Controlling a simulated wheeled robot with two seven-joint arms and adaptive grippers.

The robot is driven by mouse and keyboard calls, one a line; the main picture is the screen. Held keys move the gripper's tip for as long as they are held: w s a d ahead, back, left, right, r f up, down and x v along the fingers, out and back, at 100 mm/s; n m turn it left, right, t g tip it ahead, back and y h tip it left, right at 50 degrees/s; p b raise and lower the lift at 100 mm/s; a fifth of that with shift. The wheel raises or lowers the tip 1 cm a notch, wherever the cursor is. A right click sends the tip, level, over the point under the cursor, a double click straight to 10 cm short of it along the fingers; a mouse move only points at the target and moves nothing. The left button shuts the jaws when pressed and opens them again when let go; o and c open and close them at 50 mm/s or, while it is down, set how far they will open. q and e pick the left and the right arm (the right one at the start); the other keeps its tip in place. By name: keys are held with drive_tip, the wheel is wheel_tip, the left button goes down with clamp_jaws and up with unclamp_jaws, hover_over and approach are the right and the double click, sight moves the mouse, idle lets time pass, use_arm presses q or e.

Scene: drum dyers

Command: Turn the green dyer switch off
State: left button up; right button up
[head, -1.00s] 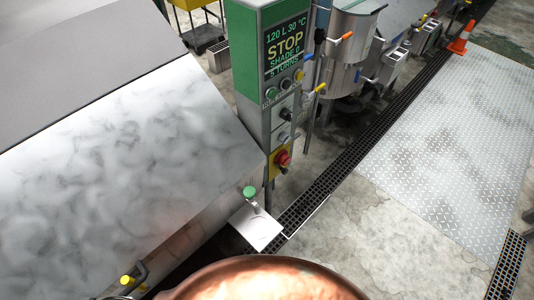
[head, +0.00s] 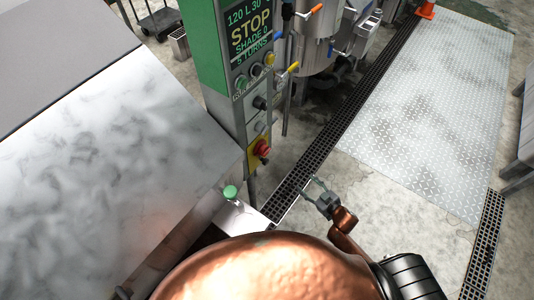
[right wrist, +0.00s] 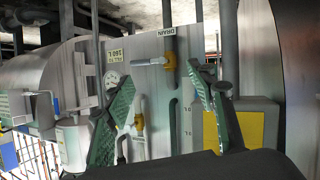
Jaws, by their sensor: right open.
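The green dyer control post (head: 208,70) stands at the centre of the head view. Its display (head: 250,30) reads STOP, with SHADE 0 and 5 TURNS below. Under it are small buttons, a black rotary switch (head: 260,103), another small knob (head: 260,126) and a red mushroom button (head: 262,148) on a yellow plate. The switch's exact setting is too small to tell. My right gripper (head: 312,187) is open and empty, right of and below the post, apart from it. Its fingers also show spread in the right wrist view (right wrist: 162,76). My left gripper is not in view.
Steel vessels with coloured valve handles stand behind the post. The right wrist view shows a DRAIN valve (right wrist: 170,62). Clear floor and a tread plate (head: 430,120) lie right.

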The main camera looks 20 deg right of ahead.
drive_tip(key=w+a+r+n+t+y, duration=0.1)
drive_tip(key=w+a+r+y, duration=0.1)
drive_tip(key=a+r, duration=0.35)
drive_tip(key=w+a+r+n+t+y, duration=0.1)
drive_tip(key=a+r+n+y, duration=0.1)
drive_tip(key=r, duration=0.7)
drive_tip(key=n+y+b, duration=0.1)
drive_tip(key=n+y, duration=0.1)
drive_tip(key=y, duration=0.1)
approach(268, 153)
drive_tip(key=x, duration=0.3)
drive_tip(key=shift+g, duration=0.3)
drive_tip(key=x, duration=0.6)
drive_tip(key=shift+w+a, duration=0.1)
drive_tip(key=shift+w, duration=0.2)
drive_tip(key=shift+w+a, duration=0.25)
drive_tip(key=shift+w, duration=0.1)
drive_tip(key=shift+d, duration=0.1)
drive_tip(key=c, duration=1.2)
